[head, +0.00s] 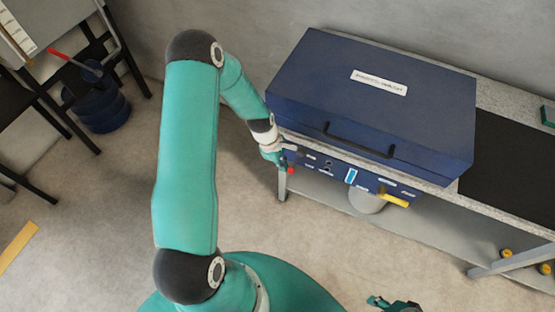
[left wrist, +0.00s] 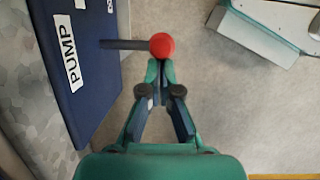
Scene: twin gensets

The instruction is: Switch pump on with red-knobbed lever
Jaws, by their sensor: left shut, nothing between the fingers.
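The red-knobbed lever sticks out of a dark blue panel beside a white PUMP label (left wrist: 70,60) in the left wrist view. Its round red knob (left wrist: 162,46) is at the end of a dark shaft (left wrist: 125,44). My left gripper (left wrist: 160,66) is shut and empty, its fingertips right at the knob's near side; I cannot tell whether they touch. In the head view the red knob (head: 291,170) shows beside my left gripper (head: 282,160), at the panel's left end. My right gripper (head: 392,303) shows only partly at the bottom edge.
The blue panel (head: 335,172) has small switches, a light blue display and a yellow handle (head: 396,201). A large blue case (head: 370,100) stands on the bench above it. A blue barrel (head: 102,108) with a red-handled part stands at upper left. Floor in front is clear.

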